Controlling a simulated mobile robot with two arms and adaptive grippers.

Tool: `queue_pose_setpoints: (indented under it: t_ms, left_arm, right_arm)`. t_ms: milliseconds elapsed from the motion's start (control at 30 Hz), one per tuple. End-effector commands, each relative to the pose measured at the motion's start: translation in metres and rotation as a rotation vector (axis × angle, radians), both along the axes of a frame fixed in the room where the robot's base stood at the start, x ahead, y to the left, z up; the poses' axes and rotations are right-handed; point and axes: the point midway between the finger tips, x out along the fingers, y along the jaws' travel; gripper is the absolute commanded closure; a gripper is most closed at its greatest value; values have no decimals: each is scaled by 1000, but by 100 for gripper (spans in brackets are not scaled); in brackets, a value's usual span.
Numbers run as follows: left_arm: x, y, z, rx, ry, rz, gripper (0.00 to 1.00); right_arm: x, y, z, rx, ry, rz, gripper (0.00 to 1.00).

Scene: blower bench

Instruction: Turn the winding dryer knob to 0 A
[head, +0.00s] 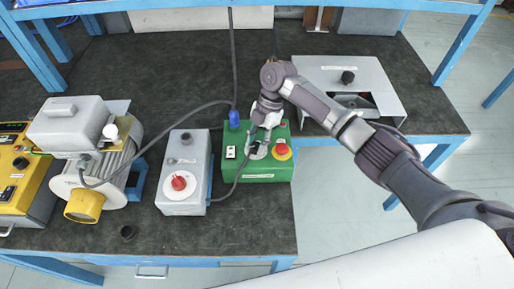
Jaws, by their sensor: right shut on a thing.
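A green box (268,174) stands on the dark bench top, with a white switch (230,153), a red button on a yellow base (282,152) and a round pale dial (256,153) on its top. My right gripper (257,145) comes down from above onto this dial and is shut on the knob there. The gripper hides most of the knob, so its pointer and the dial marks cannot be read. The label on the box is too small to read. My left gripper is not in view.
Left of the green box stands a grey box (182,144) with a red knob (179,183) on a white dial. A motor-like unit (110,160) and a yellow device (15,190) stand farther left. A grey case (345,75) is at right. A cable runs from a blue plug (234,118).

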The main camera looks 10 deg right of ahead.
Motion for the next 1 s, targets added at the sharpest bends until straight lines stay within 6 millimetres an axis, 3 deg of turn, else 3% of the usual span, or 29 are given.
queue_pose_setpoints:
  t_ms: [100, 400, 1000]
  left_arm:
    - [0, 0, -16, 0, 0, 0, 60]
    - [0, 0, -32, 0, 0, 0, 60]
    - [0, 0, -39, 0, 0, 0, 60]
  right_arm:
    - [1, -1, -6, -3, 1, 100, 100]
    - [1, 0, -4, -5, 2, 292, 100]
    - [1, 0, -2, -4, 1, 391, 100]
